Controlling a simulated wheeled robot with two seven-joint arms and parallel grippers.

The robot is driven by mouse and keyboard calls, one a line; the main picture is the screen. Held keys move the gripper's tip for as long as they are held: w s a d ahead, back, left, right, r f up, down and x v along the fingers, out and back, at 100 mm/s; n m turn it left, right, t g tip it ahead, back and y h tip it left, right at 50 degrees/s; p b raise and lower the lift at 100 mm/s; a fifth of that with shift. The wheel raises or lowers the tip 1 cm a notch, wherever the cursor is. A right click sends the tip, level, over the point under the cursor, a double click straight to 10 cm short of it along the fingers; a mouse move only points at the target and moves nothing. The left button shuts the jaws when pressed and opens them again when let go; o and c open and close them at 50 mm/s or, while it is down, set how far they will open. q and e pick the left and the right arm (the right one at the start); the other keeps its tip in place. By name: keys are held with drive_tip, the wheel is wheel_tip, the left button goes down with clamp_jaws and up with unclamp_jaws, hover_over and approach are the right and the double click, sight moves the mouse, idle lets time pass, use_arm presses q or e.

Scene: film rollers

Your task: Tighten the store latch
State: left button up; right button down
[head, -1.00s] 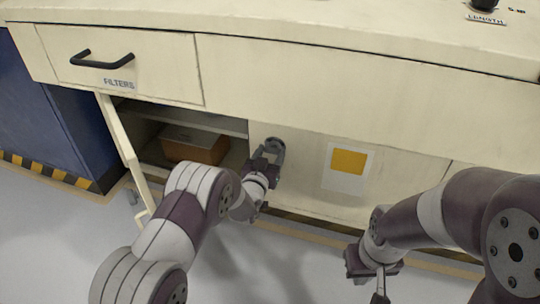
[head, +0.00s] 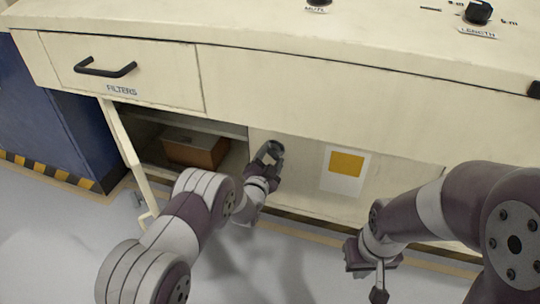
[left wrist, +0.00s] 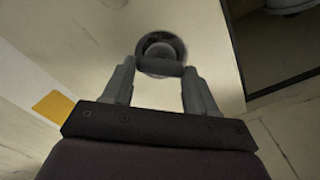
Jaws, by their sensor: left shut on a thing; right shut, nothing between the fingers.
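The store latch (head: 276,148) is a round grey fitting on the cream cabinet front, just right of the open compartment. It also shows in the left wrist view (left wrist: 160,48) as a dark ring with a bar across it. My left gripper (head: 268,158) is at the latch, its two fingers (left wrist: 160,80) on either side of the bar and shut on it. The gripper hides part of the latch in the head view. My right gripper (head: 368,268) is shut and empty, low in front of the cabinet at the right.
A cream door (head: 122,135) stands open left of the compartment, which holds a brown box (head: 195,150). A drawer marked FILTERS (head: 150,68) is above. A yellow-and-white label (head: 345,165) is right of the latch. A blue cabinet (head: 50,125) stands at far left. The floor in front is clear.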

use_arm(q)
drive_tip(key=m+p, duration=0.1)
drive_tip(key=m, duration=0.3)
drive_tip(key=shift+m, duration=0.3)
drive_tip(key=m+p, duration=0.1)
drive_tip(key=m, duration=0.3)
drive_tip(key=shift+f, duration=0.15)
idle(0.3)
drive_tip(key=o, duration=1.1)
drive_tip(key=shift+c, duration=0.2)
drive_tip(key=shift+s, duration=0.1)
drive_tip(key=shift+s+a+p, duration=0.1)
drive_tip(key=shift+s+p, duration=0.2)
drive_tip(key=shift+p, duration=0.2)
drive_tip(key=p+v, duration=0.6)
drive_tip(key=v, duration=0.6)
